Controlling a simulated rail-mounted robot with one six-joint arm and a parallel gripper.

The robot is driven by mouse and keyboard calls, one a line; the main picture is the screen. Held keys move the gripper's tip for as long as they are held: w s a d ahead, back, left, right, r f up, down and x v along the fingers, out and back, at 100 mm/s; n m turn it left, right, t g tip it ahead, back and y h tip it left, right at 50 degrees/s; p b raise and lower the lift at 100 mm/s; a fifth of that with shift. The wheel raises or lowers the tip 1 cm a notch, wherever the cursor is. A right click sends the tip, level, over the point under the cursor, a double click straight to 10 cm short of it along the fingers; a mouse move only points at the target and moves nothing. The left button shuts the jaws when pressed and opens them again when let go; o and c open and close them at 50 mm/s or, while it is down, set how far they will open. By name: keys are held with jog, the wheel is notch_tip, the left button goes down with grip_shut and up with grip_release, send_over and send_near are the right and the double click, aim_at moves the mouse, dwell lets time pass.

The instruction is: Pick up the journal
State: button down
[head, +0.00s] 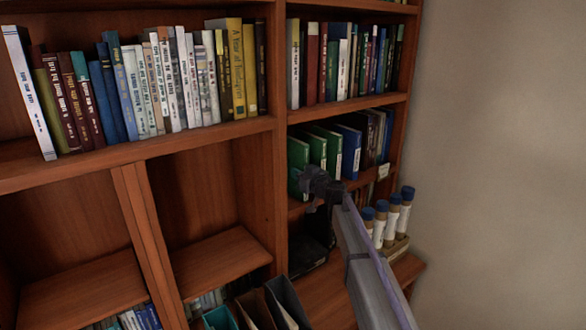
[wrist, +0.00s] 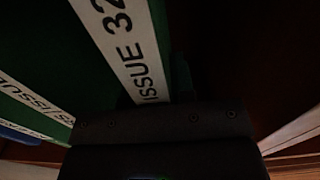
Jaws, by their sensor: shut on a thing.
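The journal is a green volume (head: 298,154) at the left end of a row on the middle right shelf. In the wrist view its white spine label (wrist: 124,45) reads "ISSUE 32", the rest being cut off. My gripper (head: 307,181) is at the lower part of its spine, shut on it. In the wrist view the dark gripper body (wrist: 165,140) fills the bottom and hides the fingertips and the journal's lower end. I cannot tell whether the journal is clear of the shelf board.
More green journals (head: 328,149) and a blue volume (head: 351,150) stand close to the right. Blue-capped tubes (head: 392,214) stand in a holder lower right. Upright file holders (head: 286,303) stand below. A wooden divider (head: 275,120) is left of the journal.

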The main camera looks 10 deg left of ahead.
aim_at(307, 155)
dwell(0.3)
notch_tip(307, 155, up, 7)
jog(key=p, duration=0.7)
jog(key=shift+s+d+r, duration=0.1)
jog(key=shift+d+r, duration=0.05)
jog(key=shift+s+d+r+p, duration=0.15)
jog(key=shift+s+r+p, duration=0.1)
jog(key=shift+p, duration=0.1)
jog(key=v, duration=1.9)
jog(key=shift+f+b, duration=0.25)
jog(key=shift+b, duration=0.1)
